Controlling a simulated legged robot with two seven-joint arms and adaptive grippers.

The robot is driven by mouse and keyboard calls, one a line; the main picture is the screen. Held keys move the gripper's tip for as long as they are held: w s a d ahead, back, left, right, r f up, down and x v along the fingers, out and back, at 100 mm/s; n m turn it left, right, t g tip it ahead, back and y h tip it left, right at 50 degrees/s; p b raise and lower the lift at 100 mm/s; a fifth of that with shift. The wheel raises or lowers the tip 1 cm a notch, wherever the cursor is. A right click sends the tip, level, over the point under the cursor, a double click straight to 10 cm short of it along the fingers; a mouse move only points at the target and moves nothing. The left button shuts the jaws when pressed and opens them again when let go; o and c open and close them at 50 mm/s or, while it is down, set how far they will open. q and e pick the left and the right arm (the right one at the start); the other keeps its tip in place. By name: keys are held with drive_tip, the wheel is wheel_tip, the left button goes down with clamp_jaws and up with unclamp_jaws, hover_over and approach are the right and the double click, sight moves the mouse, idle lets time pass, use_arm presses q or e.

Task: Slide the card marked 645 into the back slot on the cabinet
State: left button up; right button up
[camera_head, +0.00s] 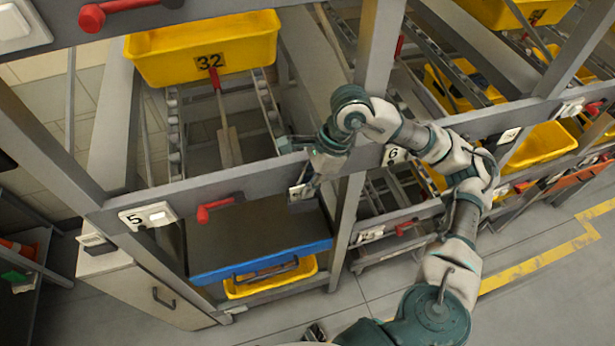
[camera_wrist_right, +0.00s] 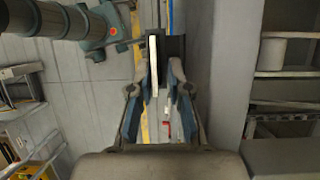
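My right gripper (camera_head: 308,188) is in front of the rack's front beam, to the right of the card marked 5. It holds a small pale card (camera_head: 297,193), whose number is too small to read. In the right wrist view the card (camera_wrist_right: 153,65) shows edge-on as a thin white strip between the fingers (camera_wrist_right: 162,88), beside a dark block. A grey cabinet (camera_head: 150,292) with a dark handle stands at the lower left, and small white pieces (camera_head: 92,240) sit at its top edge. I cannot make out its slots clearly. My left gripper is not in view.
The rack beam (camera_head: 250,170) carries cards marked 5 (camera_head: 148,217) and 6 (camera_head: 394,155) and a red handle (camera_head: 215,207). A yellow bin (camera_head: 150,58) marked 32 sits above. A blue-edged shelf (camera_head: 255,264) lies below. Floor is clear at lower right.

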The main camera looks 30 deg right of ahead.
drive_tip(key=shift+a, duration=0.6)
clamp_jaws()
drive_tip(key=shift+a+r, duration=0.15)
drive_tip(key=shift+a, duration=0.4)
drive_tip(key=shift+d, duration=0.2)
drive_tip(key=shift+d+r, duration=0.1)
drive_tip(key=shift+d, duration=0.1)
drive_tip(key=shift+r+p, duration=1.25)
drive_tip(key=shift+r, duration=0.45)
drive_tip(key=shift+d+r+p, duration=0.1)
drive_tip(key=shift+r+p, duration=0.4)
drive_tip(key=shift+r, duration=0.15)
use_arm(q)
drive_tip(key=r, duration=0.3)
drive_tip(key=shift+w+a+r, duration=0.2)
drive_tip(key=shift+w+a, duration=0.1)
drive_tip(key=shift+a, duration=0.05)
use_arm(e)
drive_tip(key=shift+r, duration=0.1)
use_arm(q)
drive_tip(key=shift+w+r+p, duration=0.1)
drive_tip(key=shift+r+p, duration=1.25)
drive_tip(key=shift+p, duration=0.05)
use_arm(e)
drive_tip(key=shift+r, duration=1.95)
